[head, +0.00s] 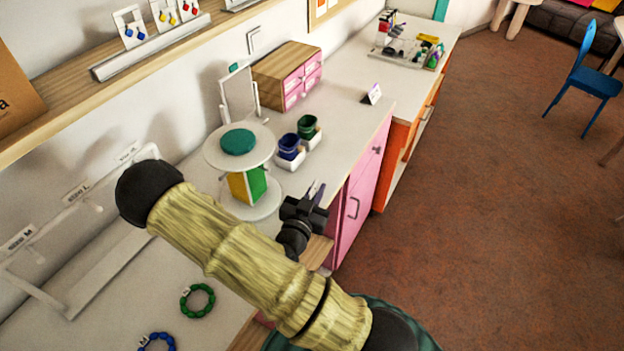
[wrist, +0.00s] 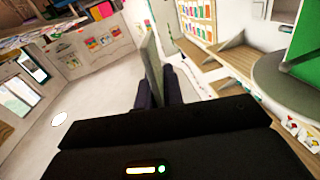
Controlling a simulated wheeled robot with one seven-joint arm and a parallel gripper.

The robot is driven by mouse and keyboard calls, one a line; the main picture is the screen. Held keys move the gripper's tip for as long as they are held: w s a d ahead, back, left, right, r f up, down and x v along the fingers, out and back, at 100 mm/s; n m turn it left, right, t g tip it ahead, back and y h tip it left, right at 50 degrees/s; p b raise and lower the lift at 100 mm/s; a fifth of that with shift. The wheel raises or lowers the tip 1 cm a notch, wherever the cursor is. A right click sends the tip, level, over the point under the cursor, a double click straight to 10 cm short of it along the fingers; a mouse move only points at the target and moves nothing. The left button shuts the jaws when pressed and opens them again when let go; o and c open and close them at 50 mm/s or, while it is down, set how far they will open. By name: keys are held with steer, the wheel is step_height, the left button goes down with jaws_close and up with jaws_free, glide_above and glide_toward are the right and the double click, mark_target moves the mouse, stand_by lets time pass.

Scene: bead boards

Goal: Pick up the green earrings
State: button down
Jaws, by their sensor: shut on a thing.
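My gripper (head: 316,190) is above the counter's front edge, to the right of the round two-tier stand (head: 213,150). It is shut on a thin, pale grey-green flat piece, likely a card, which stands up between the fingers in the wrist view (wrist: 153,68). The piece shows almost edge-on, so I cannot tell whether green earrings hang on it. Earring cards stand on the wall shelf: one with blue earrings (head: 131,29) and others with red and yellow ones (head: 164,13). I make out no green earrings.
The stand has a green disc (head: 238,141) on top. Behind it are a mirror (head: 239,97) and a pink-drawered box (head: 290,75). Blue (head: 290,146) and green (head: 308,126) cups stand beside it. A green bracelet (head: 197,300) lies in front. Open floor is at right.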

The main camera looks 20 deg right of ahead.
steer(key=s+d+p, duration=0.2)
steer(key=s+p, duration=0.1)
steer(key=shift+s+d, duration=0.2)
steer(key=shift+d, duration=0.05)
stand_by(1.2)
